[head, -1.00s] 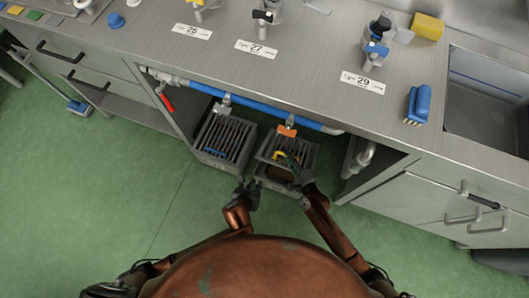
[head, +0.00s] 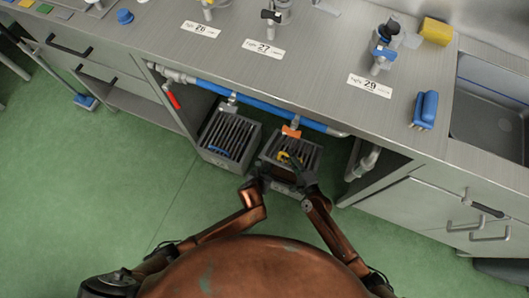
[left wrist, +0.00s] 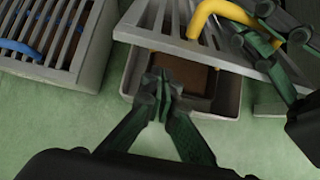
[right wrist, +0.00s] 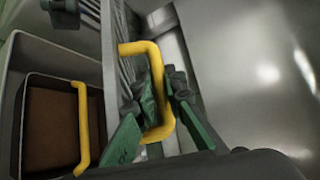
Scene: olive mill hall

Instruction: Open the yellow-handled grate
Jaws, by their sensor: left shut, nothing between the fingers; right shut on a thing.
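The yellow-handled grate (head: 304,149) is on the right-hand grey box under the counter. In the left wrist view the grate (left wrist: 158,18) is tilted, its near edge raised above the box. Its yellow handle (right wrist: 152,80) is held by my right gripper (right wrist: 161,88), which also shows in the head view (head: 296,168). Below the raised edge is an opening with a brown interior (left wrist: 185,76). My left gripper (left wrist: 160,85) is shut and empty, in front of this opening; it also shows in the head view (head: 258,176).
A second slatted box (head: 230,137) stands to the left, with something blue under its slats. A second yellow bar (right wrist: 83,130) shows beside the brown interior. Green floor is clear in front.

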